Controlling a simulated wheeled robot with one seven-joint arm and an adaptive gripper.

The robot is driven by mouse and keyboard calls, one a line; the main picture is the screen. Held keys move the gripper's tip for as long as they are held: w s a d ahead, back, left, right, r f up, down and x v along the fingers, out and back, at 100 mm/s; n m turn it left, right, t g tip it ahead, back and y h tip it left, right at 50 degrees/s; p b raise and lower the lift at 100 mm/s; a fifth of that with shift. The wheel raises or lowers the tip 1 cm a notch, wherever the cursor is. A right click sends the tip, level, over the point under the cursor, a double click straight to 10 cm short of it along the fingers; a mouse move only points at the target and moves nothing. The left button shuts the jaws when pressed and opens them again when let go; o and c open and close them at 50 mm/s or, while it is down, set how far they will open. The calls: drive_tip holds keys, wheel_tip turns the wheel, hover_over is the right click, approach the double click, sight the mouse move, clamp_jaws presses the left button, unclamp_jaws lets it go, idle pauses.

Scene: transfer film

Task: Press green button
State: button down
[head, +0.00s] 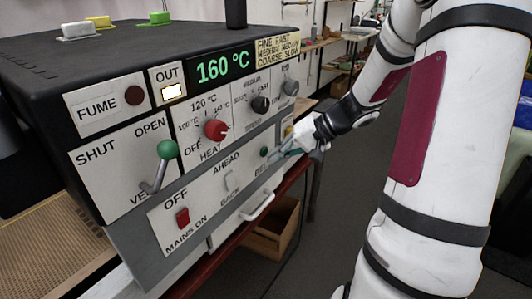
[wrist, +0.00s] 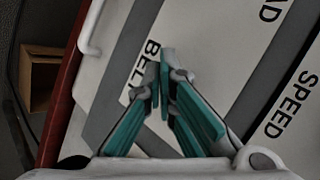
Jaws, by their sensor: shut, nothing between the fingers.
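The front panel of a black machine (head: 150,55) faces me in the head view. The button cannot be made out in the wrist view. I cannot tell whether the fingertips touch the panel.
A green-knobbed lever (head: 166,150), a red knob (head: 215,130), dark and grey knobs and a red mains switch (head: 182,217) share the panel. A drawer handle (head: 258,206) juts out below. A cardboard box (head: 272,236) stands underneath.

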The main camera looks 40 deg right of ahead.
drive_tip(key=shift+s, duration=0.1)
drive_tip(key=s, duration=0.1)
drive_tip(key=s+d, duration=0.1)
drive_tip(key=s, duration=0.1)
drive_tip(key=s+d+p, duration=0.1)
drive_tip(key=s, duration=0.1)
drive_tip(key=shift+s, duration=0.25)
idle(0.3)
idle(0.4)
drive_tip(key=s+a+r+n+g+h+p, duration=0.1)
drive_tip(key=s+a+r+n+g, duration=0.1)
drive_tip(key=s+a+r, duration=0.45)
drive_tip(key=s+a+r+n+g+h+p, duration=0.1)
drive_tip(key=a+r+n+g, duration=0.15)
drive_tip(key=a, duration=0.65)
drive_tip(key=s+a+r+n+h+p, duration=0.1)
drive_tip(key=s+a+r+h, duration=0.1)
drive_tip(key=s, duration=0.3)
drive_tip(key=s+a+r+n+t+h+p, duration=0.1)
drive_tip(key=s+a+r+h, duration=0.1)
drive_tip(key=s+r, duration=0.3)
drive_tip(key=shift+s+a+r+h, duration=0.25)
drive_tip(key=shift+s+a+h, duration=0.05)
drive_tip(key=shift+s, duration=0.45)
